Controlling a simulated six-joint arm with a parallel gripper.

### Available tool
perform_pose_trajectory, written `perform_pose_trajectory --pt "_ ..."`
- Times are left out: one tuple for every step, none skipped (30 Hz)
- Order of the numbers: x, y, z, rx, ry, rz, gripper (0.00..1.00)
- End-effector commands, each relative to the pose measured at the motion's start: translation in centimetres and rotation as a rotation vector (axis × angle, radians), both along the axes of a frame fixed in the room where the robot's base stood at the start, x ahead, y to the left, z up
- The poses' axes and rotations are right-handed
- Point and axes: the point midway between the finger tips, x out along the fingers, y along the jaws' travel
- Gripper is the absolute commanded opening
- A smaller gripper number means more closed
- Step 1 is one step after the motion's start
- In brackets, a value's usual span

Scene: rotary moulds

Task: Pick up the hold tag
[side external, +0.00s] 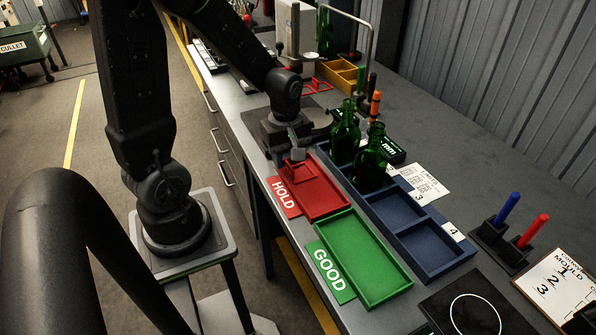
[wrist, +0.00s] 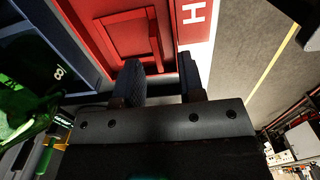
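In the wrist view this red square (wrist: 127,36) sits just beyond my fingertips, towards the left finger. My gripper (side external: 299,158) is over that end of the tray, pointing down, and partly covers the square in the side view.
Two green bottles (side external: 371,160) stand in the blue compartment tray (side external: 438,222) close to the right of my gripper. The green GOOD tray (side external: 363,258) lies nearer the camera. Orange and green markers (side external: 375,105) stand behind the bottles.

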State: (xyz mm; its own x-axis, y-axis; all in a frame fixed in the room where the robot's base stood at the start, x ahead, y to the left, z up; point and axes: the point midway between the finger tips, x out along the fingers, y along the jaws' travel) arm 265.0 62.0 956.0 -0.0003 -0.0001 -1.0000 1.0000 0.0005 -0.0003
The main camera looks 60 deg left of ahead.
Motion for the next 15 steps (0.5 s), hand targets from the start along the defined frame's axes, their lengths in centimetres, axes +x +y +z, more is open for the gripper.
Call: perform_pose_trajectory --pt "-0.05 -0.02 -0.47 -0.001 0.003 0.000 0.36" --pt "-0.04 -0.02 -0.63 -0.001 0.002 0.000 0.36" --pt "-0.03 -0.01 -0.76 0.000 0.001 0.000 0.36" --pt "-0.03 -0.01 -0.80 0.000 0.001 0.000 0.36" --pt "-0.03 -0.01 -0.82 0.000 0.000 0.000 0.36" --pt "-0.02 -0.01 -0.81 0.000 0.000 0.000 0.36" --pt "-0.02 -0.01 -0.79 0.000 0.000 0.000 0.36" --pt "-0.02 -0.01 -0.79 0.000 0.000 0.000 0.36" --pt "-0.01 -0.01 -0.78 0.000 0.000 0.000 0.36" --pt "-0.01 -0.01 -0.78 0.000 0.000 0.000 0.34" --pt "-0.01 -0.01 -0.77 0.000 0.000 0.000 0.31" --pt "-0.01 -0.01 -0.77 0.000 0.000 0.000 0.28" --pt "-0.01 -0.01 -0.76 0.000 0.000 0.000 0.25" --pt "-0.01 -0.01 -0.76 0.000 0.000 0.000 0.22" --pt "-0.01 -0.01 -0.76 0.000 0.000 0.000 0.18"
